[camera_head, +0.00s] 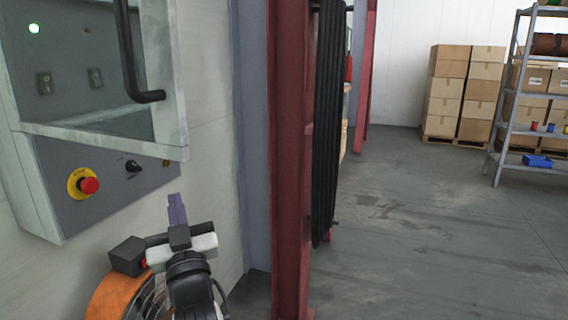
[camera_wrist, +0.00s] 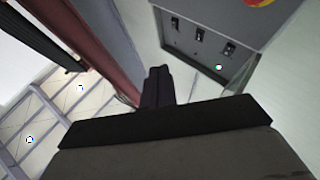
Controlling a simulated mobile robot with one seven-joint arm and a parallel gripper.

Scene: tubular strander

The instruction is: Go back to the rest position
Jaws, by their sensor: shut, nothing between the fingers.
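My gripper (camera_head: 177,208) is in front of the control box, a little below and right of the red emergency stop button. Its fingers are together and nothing shows between them. In the wrist view the shut gripper (camera_wrist: 158,84) points toward the gap between the red column and the grey control box (camera_wrist: 205,40). In the head view the control box (camera_head: 120,190) carries a red emergency stop button (camera_head: 89,185) on a yellow ring and a black rotary switch (camera_head: 133,165). My gripper appears apart from them.
A glazed door frame with a black handle (camera_head: 150,96) projects above the panel. A red steel column (camera_head: 288,160) with black cables (camera_head: 325,120) stands right of my arm. Stacked cartons (camera_head: 445,88) and a metal shelf (camera_head: 505,110) stand farther back. The floor (camera_head: 420,230) between is clear.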

